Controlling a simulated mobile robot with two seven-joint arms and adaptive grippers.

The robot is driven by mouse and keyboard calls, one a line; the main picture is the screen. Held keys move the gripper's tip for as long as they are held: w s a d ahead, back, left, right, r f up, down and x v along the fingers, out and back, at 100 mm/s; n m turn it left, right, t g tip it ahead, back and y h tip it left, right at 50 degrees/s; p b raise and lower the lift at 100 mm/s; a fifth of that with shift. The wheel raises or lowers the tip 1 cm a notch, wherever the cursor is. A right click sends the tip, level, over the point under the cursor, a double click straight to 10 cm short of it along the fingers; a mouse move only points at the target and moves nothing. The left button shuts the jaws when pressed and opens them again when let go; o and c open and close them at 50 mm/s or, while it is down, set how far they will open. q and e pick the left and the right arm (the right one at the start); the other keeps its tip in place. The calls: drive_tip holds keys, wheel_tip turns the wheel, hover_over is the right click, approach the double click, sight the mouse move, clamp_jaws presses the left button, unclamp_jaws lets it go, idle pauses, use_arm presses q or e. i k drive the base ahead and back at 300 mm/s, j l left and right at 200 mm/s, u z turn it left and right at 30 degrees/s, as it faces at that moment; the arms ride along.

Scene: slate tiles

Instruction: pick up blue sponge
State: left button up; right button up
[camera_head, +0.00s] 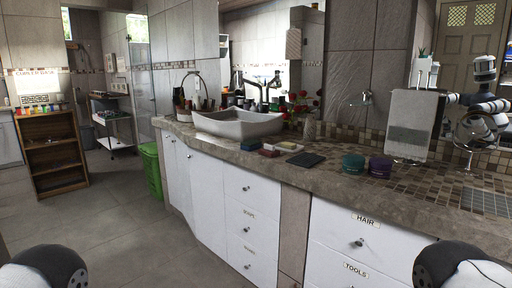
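No sponge is clearly blue in the head view. A small dark green-blue block (250,144) lies on the stone counter (350,190), just right of the white sink. A dark red block (268,151) lies beside it, and a pale bar in a light dish (289,147) is further right. A flat dark slate-coloured piece (306,160) lies nearer the front edge. I cannot tell for sure which of these is the blue sponge. Only rounded black and white parts of my two arms show at the bottom corners. Neither gripper is in view.
A white sink (238,124) stands left of the small blocks. A teal jar (353,163) and a purple jar (380,167) stand to the right. A vase of red flowers (309,127) is behind. A green bin (151,170) and wooden shelf (52,155) stand left; the floor between is clear.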

sight(251, 145)
drive_tip(key=i+j+z, duration=0.6)
drive_tip(key=j, duration=0.2)
drive_tip(key=i+j+z, duration=0.3)
drive_tip(key=j, duration=0.2)
